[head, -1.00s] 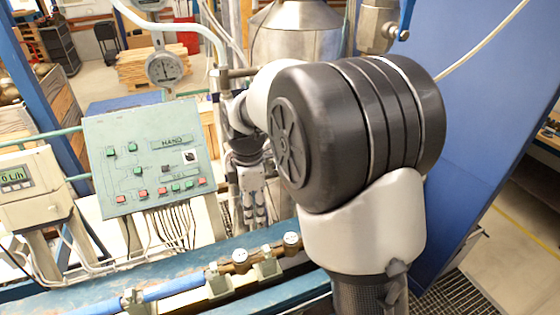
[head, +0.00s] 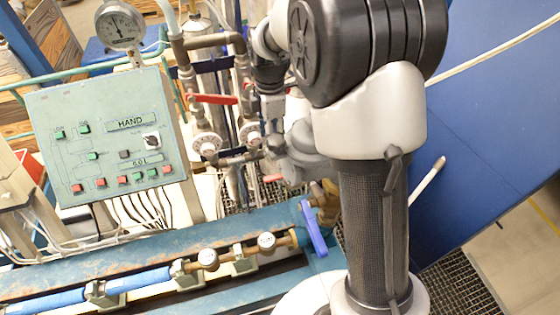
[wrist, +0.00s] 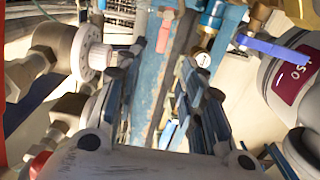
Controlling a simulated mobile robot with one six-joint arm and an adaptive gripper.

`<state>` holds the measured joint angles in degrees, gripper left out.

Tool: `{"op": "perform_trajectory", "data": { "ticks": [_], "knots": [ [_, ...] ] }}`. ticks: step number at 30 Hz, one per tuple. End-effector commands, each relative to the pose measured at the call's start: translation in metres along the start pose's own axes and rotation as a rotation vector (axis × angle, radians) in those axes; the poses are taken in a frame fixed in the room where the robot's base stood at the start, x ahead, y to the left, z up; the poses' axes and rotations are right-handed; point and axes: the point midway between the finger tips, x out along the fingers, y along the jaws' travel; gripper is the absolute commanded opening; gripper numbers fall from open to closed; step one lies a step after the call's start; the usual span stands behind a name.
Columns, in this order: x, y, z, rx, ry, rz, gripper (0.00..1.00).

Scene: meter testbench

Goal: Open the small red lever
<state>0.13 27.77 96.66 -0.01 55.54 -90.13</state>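The small red lever (head: 272,178) sits low on the pipework in the head view, just left of a grey rounded meter housing. In the wrist view a short red lever (wrist: 165,32) hangs beyond the fingertips, near the middle top. My gripper (wrist: 160,68) is open, its two dark fingers spread on either side of the view with nothing held between them. In the head view my gripper (head: 275,138) points down above the small red lever, partly lost among the pipes. The lever appears apart from the fingers.
A larger red lever (head: 212,98) lies higher left. White handwheels (head: 207,147) stand close by, one (wrist: 92,50) near the left finger. A blue lever (head: 313,230) is lower right; it also shows in the wrist view (wrist: 272,48). A control panel (head: 110,130) is left.

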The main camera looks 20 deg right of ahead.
Motion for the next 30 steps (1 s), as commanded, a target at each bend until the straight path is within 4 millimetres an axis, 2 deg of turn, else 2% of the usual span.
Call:
{"op": "perform_trajectory", "data": {
  "ticks": [19, 24, 30],
  "knots": [
    [0.132, -0.002, 0.000, 0.000, 0.000, -0.005, 0.37],
    [0.154, -0.001, 0.000, 0.000, 0.000, -0.003, 0.37],
    [0.165, 0.000, 0.000, 0.000, 0.000, 0.000, 0.37]
  ]
}}
